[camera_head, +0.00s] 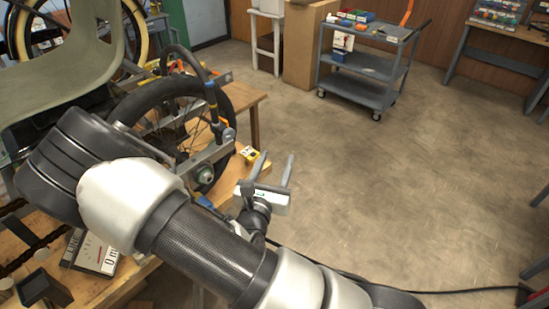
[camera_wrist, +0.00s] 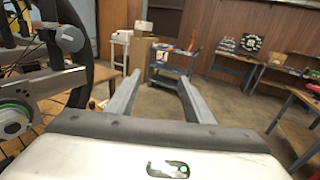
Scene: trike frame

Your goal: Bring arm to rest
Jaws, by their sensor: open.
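My gripper (camera_head: 274,172) is open and empty, with its two grey fingers apart and pointing away from me. In the head view it is over the floor just right of the wooden bench's edge, close to the trike wheel. My arm reaches across the lower left of the head view. In the wrist view my gripper (camera_wrist: 157,97) shows both fingers spread with nothing between them. The trike frame's black wheel (camera_head: 172,112) stands on the bench to the left of my gripper. Part of the wheel (camera_wrist: 76,50) also shows at the left of the wrist view.
A blue-grey cart (camera_head: 366,65) with items on top stands at the back. A cardboard box (camera_head: 304,45) and a white stool (camera_head: 264,45) are beside it. Workbenches (camera_head: 510,32) line the right wall. A black cable (camera_head: 450,291) lies on the floor. The middle floor is clear.

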